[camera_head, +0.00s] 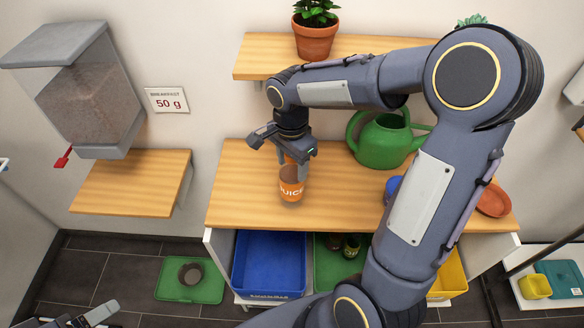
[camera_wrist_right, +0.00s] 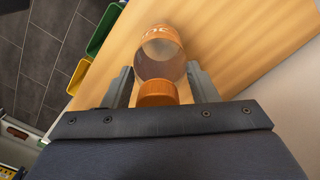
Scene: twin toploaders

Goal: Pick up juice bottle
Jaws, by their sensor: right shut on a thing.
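The juice bottle (camera_head: 291,190) has an orange label with white letters and stands upright at the wooden counter, left of its middle. My right gripper (camera_head: 290,159) comes down on it from above and is shut on its upper part. In the right wrist view the bottle (camera_wrist_right: 160,55) with its orange cap (camera_wrist_right: 157,93) sits between the two fingers of my right gripper (camera_wrist_right: 162,84). Whether its base touches the counter is hard to tell. My left gripper (camera_head: 85,316) is partly in view at the bottom left, away from the bottle.
A green watering can (camera_head: 382,143) stands on the counter (camera_head: 240,190) to the right. A potted plant (camera_head: 315,38) is on the shelf above. A blue bin (camera_head: 270,262) is below the counter. A dispenser (camera_head: 90,95) hangs at left. My right arm hides part of the counter.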

